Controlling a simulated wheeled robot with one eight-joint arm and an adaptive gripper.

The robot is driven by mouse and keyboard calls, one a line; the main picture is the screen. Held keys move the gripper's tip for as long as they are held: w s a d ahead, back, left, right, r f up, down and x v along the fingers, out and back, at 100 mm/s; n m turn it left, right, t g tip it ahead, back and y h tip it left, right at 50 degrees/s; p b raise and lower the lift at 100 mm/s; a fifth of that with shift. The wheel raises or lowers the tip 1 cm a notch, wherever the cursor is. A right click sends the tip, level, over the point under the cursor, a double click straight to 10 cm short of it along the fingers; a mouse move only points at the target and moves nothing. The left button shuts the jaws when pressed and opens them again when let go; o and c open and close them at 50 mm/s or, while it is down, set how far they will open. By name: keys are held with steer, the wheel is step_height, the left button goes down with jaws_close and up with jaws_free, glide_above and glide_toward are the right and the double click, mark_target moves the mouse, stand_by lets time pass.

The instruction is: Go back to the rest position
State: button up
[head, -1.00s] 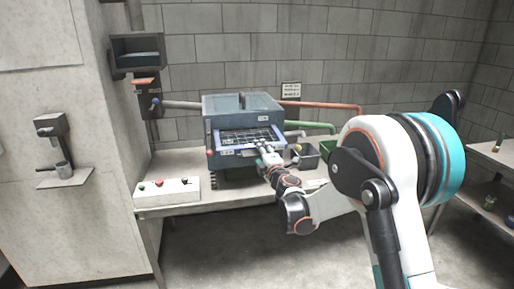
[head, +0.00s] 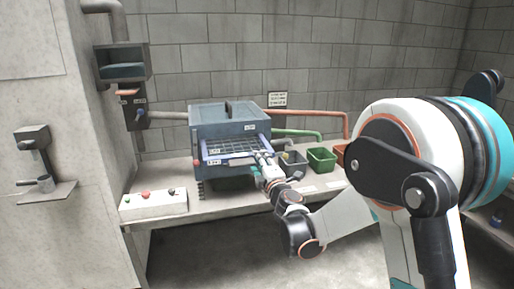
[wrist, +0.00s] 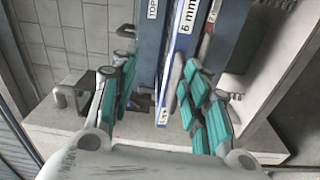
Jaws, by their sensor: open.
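My gripper (head: 262,158) is at the front right corner of a blue-grey sieve machine (head: 228,122) on the bench. In the wrist view my gripper (wrist: 157,80) has its teal-padded fingers spread wide apart. A blue-edged mesh tray with a "6 mm" label (wrist: 185,18) shows between and beyond the fingers. In the head view the mesh tray (head: 228,150) sits in the machine's front opening. Whether the fingers touch the tray edge is hard to tell; nothing is seen gripped.
The bench (head: 215,205) carries a white button box (head: 153,204) at left. A dark bin (head: 292,165), a green bin (head: 321,159) and an orange bin (head: 341,153) stand right of the machine. Open floor lies in front.

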steer(key=s+d+r+m+h, duration=0.55)
steer(key=d+r+m, duration=0.2)
steer(key=d, duration=0.35)
steer(key=s+d+r+m+g+h, duration=0.1)
steer(key=s+d+m+g+h, duration=0.15)
steer(key=s+d+m, duration=0.5)
steer(key=s+f+m+g, duration=0.2)
steer(key=s+f, duration=0.1)
steer(key=s, duration=0.7)
steer(key=s+d+f+m+g+y, duration=0.1)
steer(key=s+f+m+g, duration=0.1)
steer(key=s, duration=0.9)
steer(key=s+f+m+g+y, duration=0.1)
steer(key=s+f+g, duration=0.3)
steer(key=s, duration=0.7)
step_height(320, 180, down, 2)
steer(key=shift+d+f+m, duration=0.1)
steer(key=shift+d+m, duration=0.2)
steer(key=shift+m, duration=0.1)
